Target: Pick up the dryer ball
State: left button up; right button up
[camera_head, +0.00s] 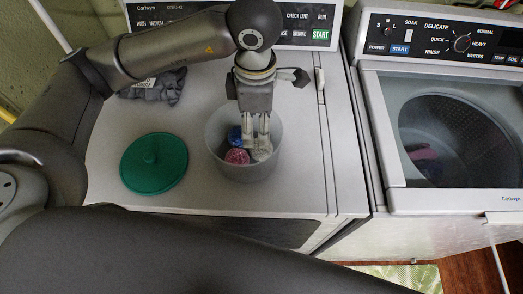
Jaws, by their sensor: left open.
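Several balls lie in a grey round bin (216,164) on top of the dryer: a pink-red ball (236,157), a blue one (235,137) and a pale grey-white one (262,150). I cannot tell which one the task means. My left gripper (256,146) points straight down into the bin, its fingers open and below the rim. Its fingertips are beside the pale ball and close to the pink-red and blue balls. The fingers partly hide the balls, and contact cannot be made out. My right gripper is not seen.
A green round lid with a knob (154,163) lies left of the bin on the white dryer top (200,195). A grey cloth (155,88) lies behind it. A washer (440,130) with a clear lid and pink cloth inside stands at right.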

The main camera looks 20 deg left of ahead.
aim_at(257, 144)
pick_arm(q)
notch_tip(257, 144, down, 5)
jog(key=shift+s+f+p, duration=0.1)
jog(key=shift+f+p, duration=0.05)
jog(key=shift+p, duration=0.5)
jog(key=f, duration=0.1)
jog(key=f+p, duration=0.1)
jog(key=f, duration=0.1)
jog(key=f+p, duration=0.1)
jog(key=shift+w+d+f, duration=0.25)
jog(key=shift+d+f, duration=0.05)
jog(key=shift+d, duration=0.05)
jog(key=shift+f, duration=0.35)
jog(key=shift+c, duration=0.3)
jog(key=c, duration=0.7)
